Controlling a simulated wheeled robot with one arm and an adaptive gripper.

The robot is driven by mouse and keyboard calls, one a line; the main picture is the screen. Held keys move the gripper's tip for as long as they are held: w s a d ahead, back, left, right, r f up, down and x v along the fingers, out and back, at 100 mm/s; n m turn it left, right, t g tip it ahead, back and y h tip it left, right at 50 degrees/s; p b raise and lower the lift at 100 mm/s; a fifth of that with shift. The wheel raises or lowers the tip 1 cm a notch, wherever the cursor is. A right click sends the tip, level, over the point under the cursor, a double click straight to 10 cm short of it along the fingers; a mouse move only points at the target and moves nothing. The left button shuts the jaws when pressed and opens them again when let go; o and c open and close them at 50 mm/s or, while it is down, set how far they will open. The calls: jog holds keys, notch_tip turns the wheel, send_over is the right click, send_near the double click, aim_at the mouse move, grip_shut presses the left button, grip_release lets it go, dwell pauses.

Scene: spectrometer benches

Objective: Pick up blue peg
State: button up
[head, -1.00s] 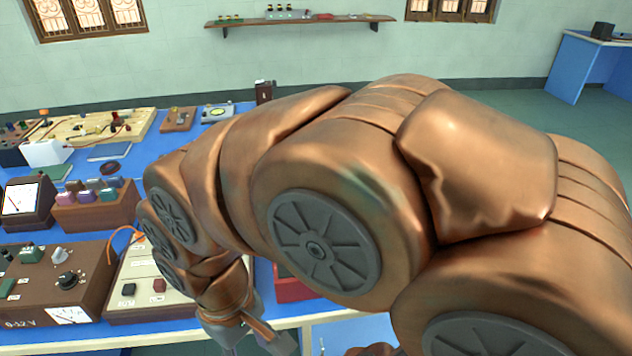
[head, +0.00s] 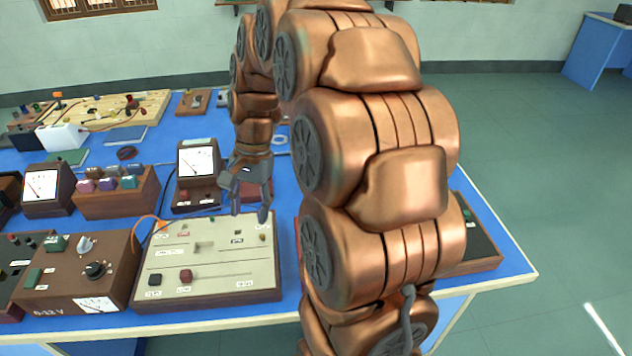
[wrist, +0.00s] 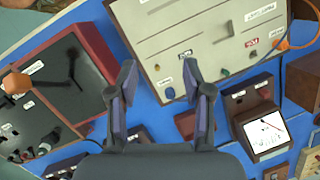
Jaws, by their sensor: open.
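A wooden block (head: 112,205) on the bench at left in the head view holds several upright pegs in pink, purple, teal and blue-grey. A blue-grey peg (head: 96,172) seems to stand in its back row, but the shades are hard to separate. My gripper (head: 248,207) hangs above the back right edge of the cream panel, to the right of the block and well apart from it.
The cream panel (head: 215,268) with knobs lies at the front. A meter box (head: 198,160) stands between my gripper and the block, another (head: 45,186) left of the block. A brown control box (head: 75,270) is in front of the block. A dark box (wrist: 55,95) sits left in the wrist view.

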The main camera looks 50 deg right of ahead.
jog(key=w+d+f+m+t+p, duration=0.1)
jog(key=w+d+f+m+t, duration=0.15)
jog(key=d+m, duration=0.85)
jog(key=w+d+f+m+t+p, duration=0.1)
jog(key=w+d+f+m, duration=0.2)
jog(key=d, duration=1.6)
jog(key=shift+s+p+x, duration=0.2)
jog(key=shift+p+x, duration=0.2)
jog(key=shift+x, duration=0.95)
jog(key=shift+s+p+x, duration=0.25)
jog(key=shift+p+x, duration=0.2)
jog(key=shift+x, duration=0.9)
jog(key=shift+s+p+x, duration=0.2)
jog(key=shift+p+x, duration=0.2)
jog(key=shift+x, duration=0.95)
jog(key=shift+f, duration=0.2)
grip_shut()
